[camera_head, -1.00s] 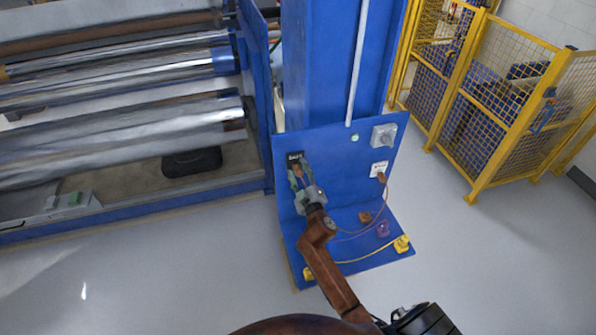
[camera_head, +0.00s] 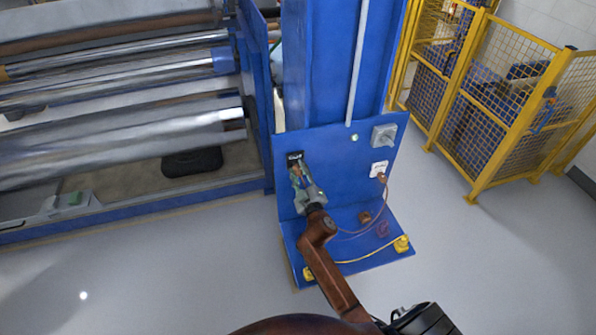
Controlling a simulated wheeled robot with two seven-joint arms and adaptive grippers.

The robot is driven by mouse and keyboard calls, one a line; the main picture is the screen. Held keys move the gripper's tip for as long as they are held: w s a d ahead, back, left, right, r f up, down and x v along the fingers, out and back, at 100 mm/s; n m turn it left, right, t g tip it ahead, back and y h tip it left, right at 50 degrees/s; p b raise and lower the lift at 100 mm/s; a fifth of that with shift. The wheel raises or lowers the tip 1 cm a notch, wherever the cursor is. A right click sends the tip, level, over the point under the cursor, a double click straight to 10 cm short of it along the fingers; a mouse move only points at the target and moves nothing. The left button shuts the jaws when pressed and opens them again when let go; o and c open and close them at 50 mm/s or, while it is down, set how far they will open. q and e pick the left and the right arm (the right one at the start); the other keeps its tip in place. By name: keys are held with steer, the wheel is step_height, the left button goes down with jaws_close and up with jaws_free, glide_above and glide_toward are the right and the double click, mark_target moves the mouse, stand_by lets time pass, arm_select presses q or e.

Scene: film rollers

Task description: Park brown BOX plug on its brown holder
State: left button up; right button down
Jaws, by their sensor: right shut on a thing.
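My right gripper (camera_head: 297,175) is in front of the upper left of the blue panel, just below the black socket (camera_head: 294,156). Its fingers are closed on the brown BOX plug (camera_head: 296,170), which is mostly hidden between them. The plug is at the black socket; I cannot tell how deep it sits. The brown holder (camera_head: 365,217) stands on the blue base plate, right of my arm. My left gripper is not in view.
Another brown plug (camera_head: 381,177) is at the white socket (camera_head: 379,168), with a brown cable (camera_head: 387,205) hanging down. A purple holder (camera_head: 383,230) and a yellow plug (camera_head: 402,244) with yellow cable are on the base plate. A grey switch (camera_head: 384,136) is above.

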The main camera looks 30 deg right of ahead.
steer(key=c, duration=1.2)
jaws_free()
steer(key=shift+o, duration=0.2)
steer(key=shift+s, duration=0.1)
steer(key=v, duration=1.2)
steer(key=shift+a, duration=0.1)
